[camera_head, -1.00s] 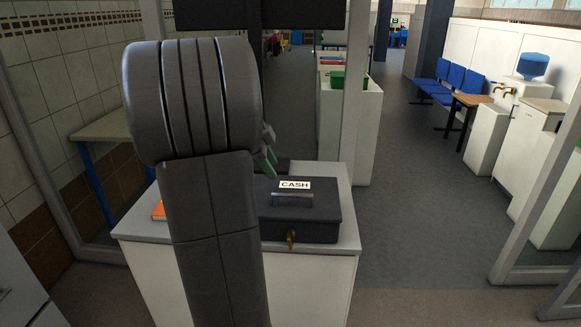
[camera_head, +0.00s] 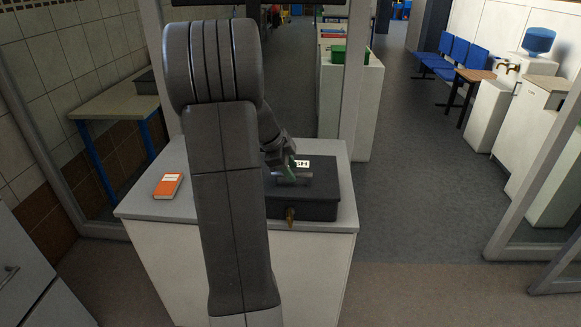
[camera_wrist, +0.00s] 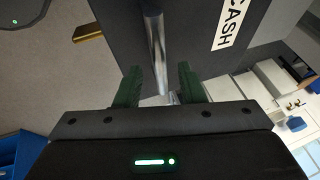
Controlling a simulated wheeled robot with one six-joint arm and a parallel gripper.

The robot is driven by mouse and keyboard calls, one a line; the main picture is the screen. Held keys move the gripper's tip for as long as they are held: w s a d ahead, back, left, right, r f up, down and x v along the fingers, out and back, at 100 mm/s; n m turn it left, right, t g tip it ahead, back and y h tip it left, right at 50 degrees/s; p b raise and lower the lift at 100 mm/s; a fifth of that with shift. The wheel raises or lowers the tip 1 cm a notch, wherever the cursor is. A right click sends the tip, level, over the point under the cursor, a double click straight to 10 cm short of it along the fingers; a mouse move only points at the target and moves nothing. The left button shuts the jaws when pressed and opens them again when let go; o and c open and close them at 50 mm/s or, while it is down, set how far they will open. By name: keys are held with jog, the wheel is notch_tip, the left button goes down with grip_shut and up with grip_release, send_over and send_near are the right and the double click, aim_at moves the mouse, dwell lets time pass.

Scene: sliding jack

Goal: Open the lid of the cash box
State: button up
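The dark cash box (camera_head: 318,208) sits on the white counter with its lid down. A brass key or latch (camera_head: 290,215) is on its front; it also shows in the wrist view (camera_wrist: 89,33). The metal lid handle (camera_wrist: 155,40) and the CASH label (camera_wrist: 228,24) show in the wrist view. My gripper (camera_head: 289,172) is over the lid at the handle and hides part of the label in the head view. In the wrist view my gripper (camera_wrist: 160,84) has its green fingers apart, with the handle bar between them and gaps visible on both sides.
An orange book (camera_head: 168,186) lies on the counter (camera_head: 150,207) at left. My arm hides the counter's middle. A side table (camera_head: 115,105) stands back left. Blue chairs (camera_head: 448,58) and a water dispenser (camera_head: 538,40) are far right. The floor right of the counter is clear.

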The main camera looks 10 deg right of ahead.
jog(key=shift+d+f, duration=0.1)
jog(key=shift+f, duration=0.1)
grip_shut()
jog(key=shift+r, duration=0.1)
